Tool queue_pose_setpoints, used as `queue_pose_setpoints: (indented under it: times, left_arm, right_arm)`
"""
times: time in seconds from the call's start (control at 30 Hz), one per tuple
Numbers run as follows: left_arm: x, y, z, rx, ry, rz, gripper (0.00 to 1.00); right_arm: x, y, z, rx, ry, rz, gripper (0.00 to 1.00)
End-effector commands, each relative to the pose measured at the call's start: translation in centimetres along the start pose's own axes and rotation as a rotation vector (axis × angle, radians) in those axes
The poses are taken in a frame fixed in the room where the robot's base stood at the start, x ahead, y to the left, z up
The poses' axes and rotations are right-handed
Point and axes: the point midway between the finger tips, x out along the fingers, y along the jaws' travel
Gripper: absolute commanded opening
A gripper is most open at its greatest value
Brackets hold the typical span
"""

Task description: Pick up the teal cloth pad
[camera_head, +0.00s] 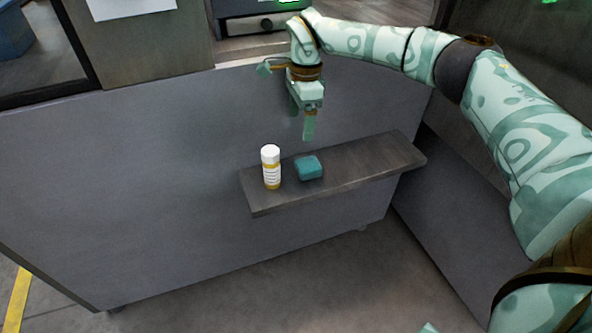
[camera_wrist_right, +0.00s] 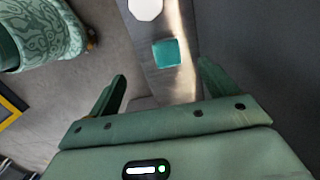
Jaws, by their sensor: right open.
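The teal cloth pad (camera_head: 309,168) lies on a narrow dark shelf (camera_head: 375,161), just right of a white-capped bottle. It also shows in the right wrist view (camera_wrist_right: 166,52), beyond and between the fingertips. My right gripper (camera_head: 303,122) hangs above the shelf with its fingers pointing down, over and slightly left of the pad. In the right wrist view my right gripper (camera_wrist_right: 163,78) is open, with nothing between its fingers. My left gripper is not in view.
A bottle (camera_head: 271,167) with a white cap and yellow band stands close to the pad's left. The shelf sticks out from a grey panel (camera_head: 150,190). The shelf's right part is bare. A drawer unit (camera_head: 252,24) stands behind the panel.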

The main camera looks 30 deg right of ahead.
Motion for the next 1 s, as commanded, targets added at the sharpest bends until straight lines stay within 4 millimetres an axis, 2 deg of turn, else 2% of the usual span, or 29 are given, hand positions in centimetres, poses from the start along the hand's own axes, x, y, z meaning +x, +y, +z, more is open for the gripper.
queue_pose_setpoints:
  times: [0.03, 0.1, 0.17, 0.27, 0.4, 0.5, 0.73, 0.87, 1.0]
  left_arm:
    - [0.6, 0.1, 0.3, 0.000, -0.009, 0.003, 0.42]
    - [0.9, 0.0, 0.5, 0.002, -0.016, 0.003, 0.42]
    - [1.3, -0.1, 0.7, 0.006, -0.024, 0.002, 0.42]
    - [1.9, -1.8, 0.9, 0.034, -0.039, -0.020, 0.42]
    - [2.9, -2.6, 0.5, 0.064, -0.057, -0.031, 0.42]
    - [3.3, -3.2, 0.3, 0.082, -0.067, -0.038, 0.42]
    - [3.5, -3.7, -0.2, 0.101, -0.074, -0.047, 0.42]
    - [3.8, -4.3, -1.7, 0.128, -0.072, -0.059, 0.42]
    - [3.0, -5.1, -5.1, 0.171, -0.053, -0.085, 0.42]
  right_arm:
    - [0.0, -0.3, -0.9, -0.009, 0.036, -0.006, 0.85]
    - [0.1, -0.4, -1.8, -0.014, 0.064, -0.010, 0.85]
    - [1.0, -0.5, -2.1, -0.016, 0.074, -0.009, 0.85]
    - [3.5, -0.5, -2.2, -0.017, 0.073, -0.006, 0.85]
    - [7.2, -0.6, -2.5, -0.016, 0.073, -0.006, 0.85]
    - [9.0, -0.6, -2.5, -0.016, 0.071, -0.008, 0.85]
    - [10.4, -0.6, -2.7, -0.015, 0.069, -0.014, 0.85]
    - [12.0, -0.6, -3.1, -0.014, 0.069, -0.010, 0.85]
    - [13.2, -0.6, -3.5, -0.015, 0.069, -0.011, 0.85]
